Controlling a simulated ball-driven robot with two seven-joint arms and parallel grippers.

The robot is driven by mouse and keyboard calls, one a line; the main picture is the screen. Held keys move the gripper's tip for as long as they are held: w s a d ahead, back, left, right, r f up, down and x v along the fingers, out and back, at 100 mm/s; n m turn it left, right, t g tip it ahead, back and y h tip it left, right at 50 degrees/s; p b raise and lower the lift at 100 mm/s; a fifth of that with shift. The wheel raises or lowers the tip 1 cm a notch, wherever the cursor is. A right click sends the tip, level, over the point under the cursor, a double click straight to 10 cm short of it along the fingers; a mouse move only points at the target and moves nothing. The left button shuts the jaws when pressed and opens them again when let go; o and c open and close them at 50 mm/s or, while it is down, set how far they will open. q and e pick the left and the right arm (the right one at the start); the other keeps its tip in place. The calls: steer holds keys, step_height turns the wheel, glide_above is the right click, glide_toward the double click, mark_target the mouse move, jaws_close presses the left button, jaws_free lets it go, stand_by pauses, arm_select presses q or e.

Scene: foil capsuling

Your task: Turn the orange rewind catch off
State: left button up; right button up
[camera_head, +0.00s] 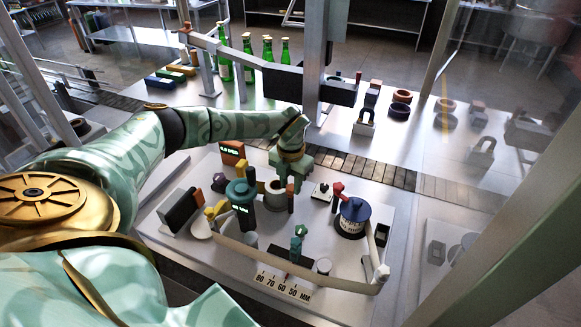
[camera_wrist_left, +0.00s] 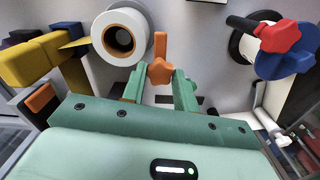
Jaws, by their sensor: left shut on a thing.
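My left gripper (camera_head: 291,168) reaches in from the left over the work plate in the head view. In the left wrist view its green fingers (camera_wrist_left: 160,88) are shut on the orange rewind catch (camera_wrist_left: 160,70). The catch stands up between the fingertips, with its narrow upper part pointing away from the gripper. In the head view the catch (camera_head: 290,188) shows just below the gripper, partly covered. My right gripper is not in view.
A yellow block (camera_wrist_left: 28,64) is at the left.

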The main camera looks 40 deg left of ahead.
mark_target(290, 187)
arm_select(q)
steer(key=m+p, duration=0.2)
steer(key=m, duration=0.3)
steer(key=shift+w+r, duration=0.1)
stand_by(0.7)
steer(key=o, duration=1)
steer(key=shift+c, duration=0.2)
step_height(290, 187, up, 16)
